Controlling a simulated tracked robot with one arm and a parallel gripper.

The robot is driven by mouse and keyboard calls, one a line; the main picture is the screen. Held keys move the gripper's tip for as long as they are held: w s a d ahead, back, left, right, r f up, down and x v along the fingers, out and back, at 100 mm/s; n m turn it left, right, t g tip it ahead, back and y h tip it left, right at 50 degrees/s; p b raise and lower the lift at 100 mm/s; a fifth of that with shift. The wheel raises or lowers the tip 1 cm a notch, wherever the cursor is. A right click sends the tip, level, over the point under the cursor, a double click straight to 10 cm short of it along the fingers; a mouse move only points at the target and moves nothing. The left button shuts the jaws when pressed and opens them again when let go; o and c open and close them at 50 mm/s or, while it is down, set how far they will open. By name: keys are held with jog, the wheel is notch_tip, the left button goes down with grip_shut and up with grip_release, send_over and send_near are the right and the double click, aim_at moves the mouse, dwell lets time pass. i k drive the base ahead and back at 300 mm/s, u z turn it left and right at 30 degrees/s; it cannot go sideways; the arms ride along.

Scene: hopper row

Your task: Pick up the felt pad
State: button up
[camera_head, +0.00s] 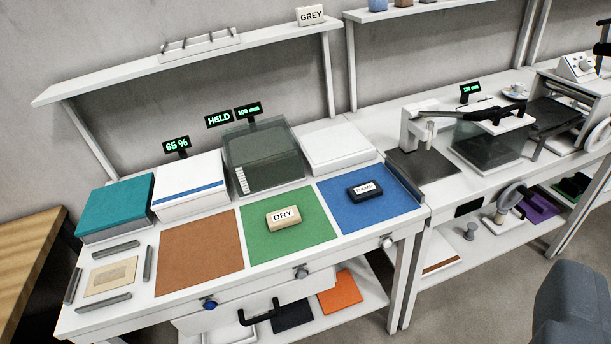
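No piece is labelled as the felt pad, and I cannot tell which one it is. A small flat beige piece (110,277) lies at the bench's left front, with grey bars around it. Brown (201,252), green (300,205) and blue (345,213) flat squares lie side by side on the bench. A beige DRY block (284,218) is on the green square and a dark DAMP block (370,190) on the blue one. Orange (340,292) and dark (293,315) sheets lie on the lower shelf. I see no gripper fingers; a dark grey part of mine fills the lower right corner.
Behind the squares stand a teal-topped box (115,205), a white box with a blue stripe (190,187), a dark clear-sided bin (263,155) and a white box (337,146). A shelf (130,78) hangs above. A second bench with equipment stands right.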

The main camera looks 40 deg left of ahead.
aim_at(369, 189)
jog(key=u, duration=0.6)
jog(key=i, duration=1.05)
jog(key=u, duration=0.55)
